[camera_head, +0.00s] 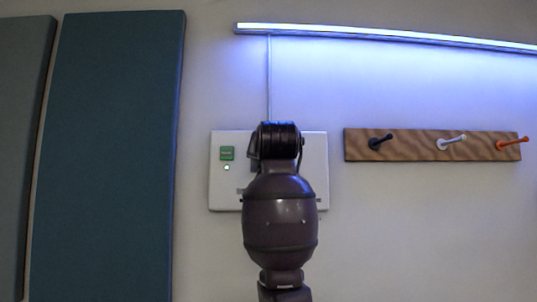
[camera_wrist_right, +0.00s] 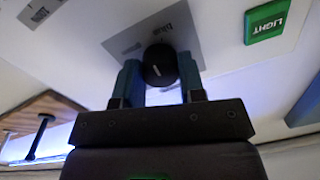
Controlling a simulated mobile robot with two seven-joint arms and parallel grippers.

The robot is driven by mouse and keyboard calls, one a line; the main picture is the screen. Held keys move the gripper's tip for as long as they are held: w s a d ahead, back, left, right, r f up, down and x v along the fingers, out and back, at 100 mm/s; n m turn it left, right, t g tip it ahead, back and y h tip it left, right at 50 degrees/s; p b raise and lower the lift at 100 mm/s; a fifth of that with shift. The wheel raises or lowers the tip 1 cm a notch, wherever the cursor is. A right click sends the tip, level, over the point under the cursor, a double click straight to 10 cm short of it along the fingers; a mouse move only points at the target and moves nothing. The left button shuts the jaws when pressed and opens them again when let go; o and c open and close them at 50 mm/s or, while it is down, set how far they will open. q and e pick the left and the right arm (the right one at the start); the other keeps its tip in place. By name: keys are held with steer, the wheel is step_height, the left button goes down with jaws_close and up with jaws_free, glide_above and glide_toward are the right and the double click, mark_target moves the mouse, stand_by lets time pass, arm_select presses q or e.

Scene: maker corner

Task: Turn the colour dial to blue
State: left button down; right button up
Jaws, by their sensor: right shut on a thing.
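The colour dial is a round black knob (camera_wrist_right: 158,60) with a short white mark, on a grey plate (camera_wrist_right: 125,42) of the white wall panel (camera_head: 222,195). In the right wrist view the word "blue" is printed on the plate just beyond the knob. My right gripper (camera_wrist_right: 159,72) is shut on the knob, one finger on each side. In the head view my right arm covers the dial and the gripper. The light strip (camera_head: 390,36) above the panel is lit and casts a blue-violet glow on the wall. My left gripper is not in view.
A green LIGHT button (camera_head: 226,153) sits on the panel's upper left, with a small lit indicator (camera_head: 227,168) below it; the button also shows in the wrist view (camera_wrist_right: 266,20). A wooden peg rack (camera_head: 415,146) hangs right. A teal wall panel (camera_head: 108,160) stands left.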

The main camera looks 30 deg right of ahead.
steer(key=m, duration=0.5)
steer(key=shift+w+f+p, duration=0.1)
steer(key=shift+p, duration=0.25)
stand_by(0.3)
steer(key=o, duration=0.9)
steer(key=shift+c, duration=0.2)
steer(key=shift+o, duration=0.3)
